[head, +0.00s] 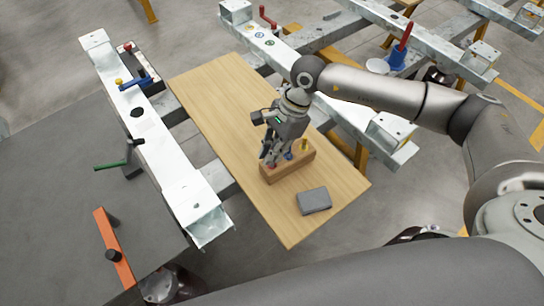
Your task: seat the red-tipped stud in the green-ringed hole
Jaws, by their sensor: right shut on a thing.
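My right gripper (268,160) points down at the left end of a wooden block (291,171) on the board. It is shut on the red-tipped stud (270,167), of which only a bit of red shows by the fingertips. I cannot tell whether the stud still sits in the block. A yellow-topped stud (304,145) and a blue-topped one (288,155) stand in the block. Small ringed holes lie on the pale beam at the back; one ring looks greenish, the green-ringed hole (259,35). My left gripper is not in view.
The block stands on a wooden board (215,95), with a grey slab (314,201) at its near right. A red-handled clamp (267,18) rises by the rings. A blue cup (397,60) stands at the back right. The board's left part is clear.

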